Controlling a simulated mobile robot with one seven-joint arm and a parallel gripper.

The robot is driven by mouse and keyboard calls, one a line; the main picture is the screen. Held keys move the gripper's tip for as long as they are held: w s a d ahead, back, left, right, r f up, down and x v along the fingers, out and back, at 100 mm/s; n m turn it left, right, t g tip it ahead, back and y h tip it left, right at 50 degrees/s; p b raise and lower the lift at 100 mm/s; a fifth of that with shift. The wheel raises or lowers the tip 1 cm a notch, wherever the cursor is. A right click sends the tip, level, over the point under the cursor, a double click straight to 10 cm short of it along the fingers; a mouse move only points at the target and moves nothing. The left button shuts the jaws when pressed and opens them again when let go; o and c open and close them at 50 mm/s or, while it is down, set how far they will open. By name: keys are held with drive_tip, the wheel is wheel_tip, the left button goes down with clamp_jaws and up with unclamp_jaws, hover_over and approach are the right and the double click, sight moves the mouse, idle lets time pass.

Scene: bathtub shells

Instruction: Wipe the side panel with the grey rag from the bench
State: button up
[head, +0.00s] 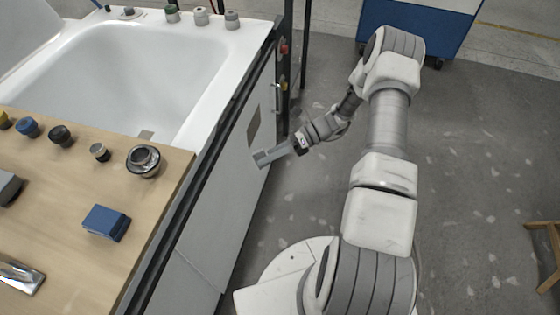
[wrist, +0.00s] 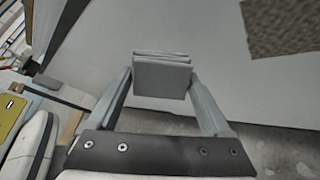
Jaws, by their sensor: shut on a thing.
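The side panel (head: 205,205) is the pale upright face of the bathtub shell. It fills most of the wrist view behind my gripper (wrist: 162,82). A brownish-grey rough patch (head: 253,125) marks the panel and shows at the upper right of the wrist view (wrist: 285,27). My gripper is shut on the grey rag (wrist: 162,78), a folded, layered square between the fingertips. In the head view my gripper (head: 270,156) points left at the panel, below the patch. I cannot tell whether the rag touches the panel.
The wooden bench top (head: 75,270) at left holds a blue block (head: 106,223), a metal ring fitting (head: 143,160) and several knobs. The white bathtub (head: 150,75) lies behind it. A blue-and-white cabinet (head: 420,20) stands at the back. A wooden stool (head: 545,265) is at right. Floor between is clear.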

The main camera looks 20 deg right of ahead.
sight(254, 131)
drive_tip(key=w+d+f+m+t+b, duration=0.5)
drive_tip(key=f+m+t, duration=0.2)
drive_tip(key=t, duration=0.4)
drive_tip(key=shift+y, duration=0.3)
drive_tip(key=shift+f+x, duration=0.2)
drive_tip(key=shift+x, duration=2.5)
drive_tip(key=shift+x, duration=0.95)
drive_tip(key=shift+s+f, duration=0.1)
drive_tip(key=shift+w+d+f+b, duration=0.1)
drive_tip(key=shift+w+d+b, duration=0.45)
drive_tip(key=shift+w+b, duration=0.35)
drive_tip(key=shift+w+d+b, duration=0.3)
drive_tip(key=shift+w+d, duration=0.1)
drive_tip(key=shift+w, duration=0.05)
drive_tip(key=shift+w+d+b, duration=0.35)
drive_tip(key=shift+w+b, duration=0.25)
drive_tip(key=shift+w, duration=0.1)
drive_tip(key=shift+w+d+b, duration=0.35)
drive_tip(key=shift+w+b, duration=0.2)
drive_tip(key=shift+w, duration=0.1)
drive_tip(key=shift+w+d, duration=0.25)
drive_tip(key=shift+w, duration=0.1)
